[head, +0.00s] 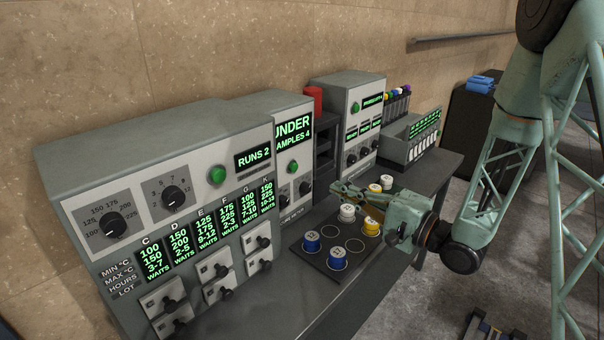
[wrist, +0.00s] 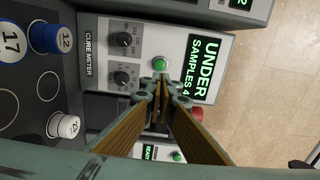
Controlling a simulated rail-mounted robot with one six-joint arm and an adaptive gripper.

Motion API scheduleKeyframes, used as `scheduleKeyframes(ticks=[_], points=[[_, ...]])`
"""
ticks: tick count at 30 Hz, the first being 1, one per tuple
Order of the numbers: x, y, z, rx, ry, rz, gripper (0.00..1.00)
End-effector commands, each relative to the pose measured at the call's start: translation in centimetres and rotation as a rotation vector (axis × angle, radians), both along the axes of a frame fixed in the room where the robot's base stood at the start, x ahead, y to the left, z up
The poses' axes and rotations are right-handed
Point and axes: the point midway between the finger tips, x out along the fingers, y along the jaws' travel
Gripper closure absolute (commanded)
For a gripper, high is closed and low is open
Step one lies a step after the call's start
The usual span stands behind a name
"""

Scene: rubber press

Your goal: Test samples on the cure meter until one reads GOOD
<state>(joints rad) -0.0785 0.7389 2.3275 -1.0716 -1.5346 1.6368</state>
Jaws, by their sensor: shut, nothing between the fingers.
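The cure meter (head: 258,106) is a grey box in the middle of the machine row. Its display reads UNDER, SAMPLES 4, also clear in the wrist view (wrist: 204,68). Its lit green button (wrist: 160,64) sits between two dials and the display. My gripper (head: 336,187) is shut and empty, its fingertips (wrist: 160,84) in front of that button; I cannot tell whether they touch. On the black sample board (head: 324,268) stand blue samples (head: 311,240), a yellow one (head: 371,229) and white ones (head: 347,212). In the wrist view, blue tops read 17 (wrist: 12,40) and 12 (wrist: 66,40).
A larger grey machine (head: 110,160) at left shows RUNS 2 and several lots marked WAITS. Another machine (head: 347,97) and a red cylinder (head: 313,98) stand right of the meter. A rack of coloured vials (head: 397,102) is farther back. The bench front (head: 300,320) is clear.

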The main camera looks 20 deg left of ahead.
Motion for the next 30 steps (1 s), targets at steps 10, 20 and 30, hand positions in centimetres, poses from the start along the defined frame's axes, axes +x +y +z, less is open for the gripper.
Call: scheduleKeyframes(ticks=[10, 20, 30], points=[[0.0, 0.1, 0.0, 0.000, 0.000, 0.000, 1.00], [0.6, 1.5, -0.1, 0.000, -0.001, 0.001, 1.00], [2.0, 4.7, -0.1, 0.000, -0.001, 0.002, 1.00]])
